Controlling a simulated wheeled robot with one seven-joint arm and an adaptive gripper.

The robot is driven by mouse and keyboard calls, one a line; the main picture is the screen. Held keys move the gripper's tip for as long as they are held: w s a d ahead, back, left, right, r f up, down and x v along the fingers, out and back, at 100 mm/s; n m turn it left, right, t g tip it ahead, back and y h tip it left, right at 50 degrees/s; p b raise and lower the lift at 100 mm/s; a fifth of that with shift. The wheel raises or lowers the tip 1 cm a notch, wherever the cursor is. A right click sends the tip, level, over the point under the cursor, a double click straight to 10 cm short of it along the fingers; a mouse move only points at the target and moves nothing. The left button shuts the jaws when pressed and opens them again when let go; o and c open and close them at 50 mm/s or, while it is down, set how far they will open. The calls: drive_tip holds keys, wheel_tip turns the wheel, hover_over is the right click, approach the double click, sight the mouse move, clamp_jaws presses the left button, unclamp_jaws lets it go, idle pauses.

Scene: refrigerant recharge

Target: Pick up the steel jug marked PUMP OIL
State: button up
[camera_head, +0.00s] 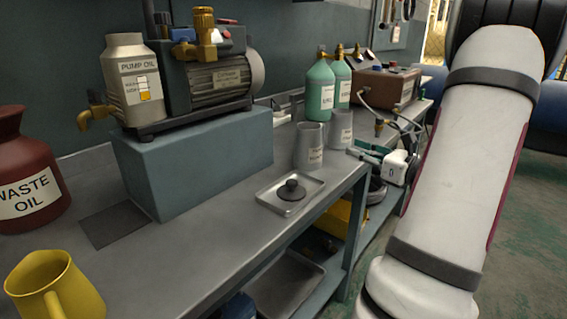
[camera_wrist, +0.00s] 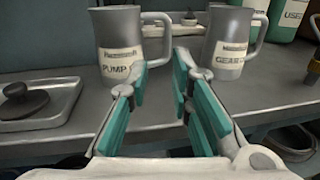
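The grey steel jug labelled PUMP (camera_wrist: 120,40) stands upright on the bench in the wrist view, its handle to the right; the rest of its label is hidden by a finger. In the head view this jug (camera_head: 307,150) stands just behind the small tray. A similar jug labelled GEAR (camera_wrist: 226,35) stands to its right, and farther along the bench in the head view (camera_head: 341,125). My gripper (camera_wrist: 163,62) is open and empty, its teal fingers in front of the gap between the jugs. In the head view my gripper (camera_head: 357,150) is at the bench's front edge.
A metal tray (camera_wrist: 65,105) with a black-knobbed part (camera_wrist: 23,100) lies left of the PUMP jug. Green bottles (camera_head: 320,90) stand behind the jugs. A pump (camera_head: 215,80) with a PUMP OIL reservoir (camera_head: 130,70) sits on a block (camera_head: 200,160) at left. A yellow jug (camera_head: 55,285) is nearest.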

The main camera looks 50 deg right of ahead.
sight(323, 134)
drive_tip(key=w, duration=0.2)
drive_tip(key=w+d+b, duration=0.1)
drive_tip(key=w, duration=0.2)
drive_tip(key=w+b, duration=0.1)
drive_tip(key=w, duration=0.1)
drive_tip(key=shift+w+d+f, duration=0.15)
drive_tip(key=shift+w, duration=0.2)
drive_tip(key=shift+h, duration=0.3)
drive_tip(key=shift+w+d+r+b, duration=0.1)
drive_tip(key=shift+w+d+b, duration=0.2)
drive_tip(key=shift+w, duration=0.65)
drive_tip(key=shift+w+d+r+b, duration=0.1)
drive_tip(key=shift+w+b, duration=0.3)
drive_tip(key=shift+w, duration=0.5)
drive_tip(key=shift+w+d+r+b, duration=0.15)
drive_tip(key=shift+w+b, duration=0.2)
drive_tip(key=shift+w, duration=0.6)
drive_tip(key=shift+c, duration=0.5)
clamp_jaws()
